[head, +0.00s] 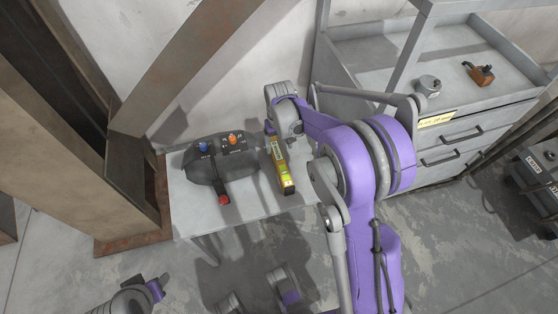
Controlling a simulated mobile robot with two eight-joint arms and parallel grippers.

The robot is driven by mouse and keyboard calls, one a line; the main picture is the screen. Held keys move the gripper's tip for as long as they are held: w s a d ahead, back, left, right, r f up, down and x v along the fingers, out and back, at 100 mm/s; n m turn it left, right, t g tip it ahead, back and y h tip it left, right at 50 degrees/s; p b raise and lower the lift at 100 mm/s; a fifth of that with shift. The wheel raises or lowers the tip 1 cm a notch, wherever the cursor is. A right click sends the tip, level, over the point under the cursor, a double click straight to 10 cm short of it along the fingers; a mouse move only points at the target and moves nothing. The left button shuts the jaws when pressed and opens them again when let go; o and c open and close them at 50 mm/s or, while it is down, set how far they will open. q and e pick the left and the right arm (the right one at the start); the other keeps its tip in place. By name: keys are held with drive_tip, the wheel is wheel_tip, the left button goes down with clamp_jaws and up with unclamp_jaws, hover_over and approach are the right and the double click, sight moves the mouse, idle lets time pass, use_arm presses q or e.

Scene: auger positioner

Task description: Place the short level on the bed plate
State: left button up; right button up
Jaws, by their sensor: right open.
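The short level is a yellow bar (280,165) with dark ends. It lies on a small light-grey table (250,207), to the right of a dark control box. My right gripper (270,128) is at the level's far end, seen from above and partly hidden by its own wrist. It is open; whether its fingers are around the level or just above it is not clear. A part of my left arm, perhaps its gripper (158,287), shows at the bottom left, away from the table; its jaws cannot be made out. I cannot pick out the bed plate.
A rusty steel frame (128,190) rises at the left.

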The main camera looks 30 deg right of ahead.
sight(279, 157)
drive_tip(key=f, duration=0.3)
drive_tip(key=f+b, duration=0.1)
drive_tip(key=f, duration=0.3)
drive_tip(key=shift+s+a, duration=0.2)
clamp_jaws()
